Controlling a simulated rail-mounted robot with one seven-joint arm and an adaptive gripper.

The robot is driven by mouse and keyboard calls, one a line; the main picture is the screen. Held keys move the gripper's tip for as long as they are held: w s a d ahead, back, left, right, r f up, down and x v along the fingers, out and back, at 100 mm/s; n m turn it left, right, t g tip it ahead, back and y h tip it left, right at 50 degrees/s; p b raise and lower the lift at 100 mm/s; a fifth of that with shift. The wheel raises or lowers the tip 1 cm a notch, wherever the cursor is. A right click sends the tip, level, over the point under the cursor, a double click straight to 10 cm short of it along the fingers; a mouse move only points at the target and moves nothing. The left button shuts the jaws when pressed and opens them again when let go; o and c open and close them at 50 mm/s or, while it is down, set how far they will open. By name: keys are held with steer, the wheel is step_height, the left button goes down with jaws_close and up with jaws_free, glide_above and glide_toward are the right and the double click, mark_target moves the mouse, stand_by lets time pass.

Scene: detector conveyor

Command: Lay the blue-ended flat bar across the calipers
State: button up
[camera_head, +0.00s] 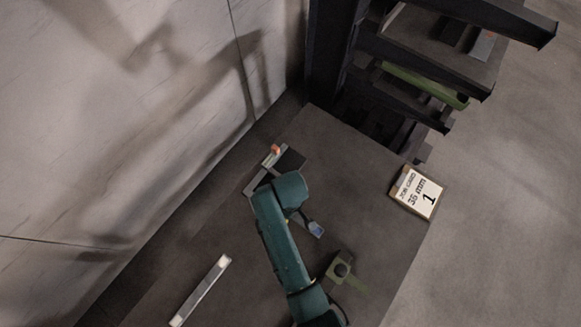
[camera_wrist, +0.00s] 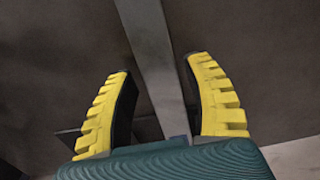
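A flat bar with a blue end (camera_head: 316,229) lies on the dark table, and my arm hides part of it in the head view. My gripper (camera_wrist: 160,85) shows in the wrist view with its two yellow fingers spread. A grey metal bar (camera_wrist: 155,55) runs between the fingers, with a gap on either side. I cannot identify the calipers for certain; an olive-green piece with a dark round part (camera_head: 340,268) lies right of my arm.
An orange-ended grey bar (camera_head: 265,172) lies beyond my arm. A pale long strip (camera_head: 200,290) lies at the lower left. A dark rack (camera_head: 400,60) rises behind; a wall is left.

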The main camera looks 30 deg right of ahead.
step_height(320, 180, up, 12)
steer(key=p, duration=0.2)
steer(key=w+a+r+m+t, duration=0.1)
steer(key=w+r+t, duration=0.55)
steer(key=r, duration=0.55)
steer(key=w+a+r+m+t, duration=0.1)
steer(key=w+r+t, duration=0.5)
steer(key=r, duration=0.7)
steer(key=s+a+r+m+t, duration=0.1)
steer(key=s+r+t, duration=0.1)
steer(key=r, duration=0.6)
steer(key=s+r+m+t, duration=0.1)
steer(key=s+r+t, duration=0.2)
steer(key=r, duration=0.6)
steer(key=s+a+r+t, duration=0.1)
steer(key=r+t, duration=0.3)
steer(key=r, duration=0.4)
steer(key=shift+s+a+r+m+t, duration=0.3)
steer(key=shift+s+r+m+t, duration=0.1)
steer(key=shift+s, duration=0.5)
